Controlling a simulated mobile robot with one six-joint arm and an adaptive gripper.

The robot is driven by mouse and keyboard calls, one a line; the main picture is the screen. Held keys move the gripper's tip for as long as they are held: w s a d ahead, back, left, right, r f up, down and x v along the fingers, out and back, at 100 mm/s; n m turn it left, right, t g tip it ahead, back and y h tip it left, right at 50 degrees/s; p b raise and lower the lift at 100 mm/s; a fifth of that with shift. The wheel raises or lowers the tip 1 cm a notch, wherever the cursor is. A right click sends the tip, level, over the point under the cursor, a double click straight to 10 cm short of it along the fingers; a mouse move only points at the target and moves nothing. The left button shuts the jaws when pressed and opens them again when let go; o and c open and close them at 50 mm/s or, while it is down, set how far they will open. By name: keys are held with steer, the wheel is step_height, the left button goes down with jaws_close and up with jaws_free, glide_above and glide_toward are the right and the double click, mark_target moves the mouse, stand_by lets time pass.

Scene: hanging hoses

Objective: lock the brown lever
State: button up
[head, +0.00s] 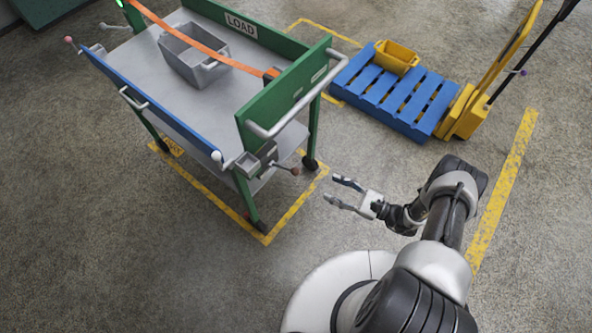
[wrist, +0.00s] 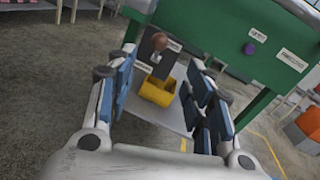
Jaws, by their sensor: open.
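The brown lever (head: 294,171) sticks out from a grey bracket (head: 258,160) low at the near corner of the cart, its round brown knob pointing right in the head view. In the wrist view the brown knob (wrist: 159,42) shows ahead, between and beyond my fingertips, in front of a dark plate with a small label. My gripper (head: 337,190) is open and empty, to the right of the lever and apart from it. Both fingers also show in the wrist view (wrist: 163,68), spread wide.
The cart has green end panels (head: 285,98) with a handle bar, a blue side rail (head: 150,100), a grey bin (head: 190,62) and an orange strap. A purple knob (wrist: 249,48) is on the green panel. A blue pallet (head: 390,95) stands behind. Floor around my gripper is clear.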

mark_target(296, 172)
steer(key=x, duration=1.5)
steer(key=shift+c, duration=0.2)
jaws_close()
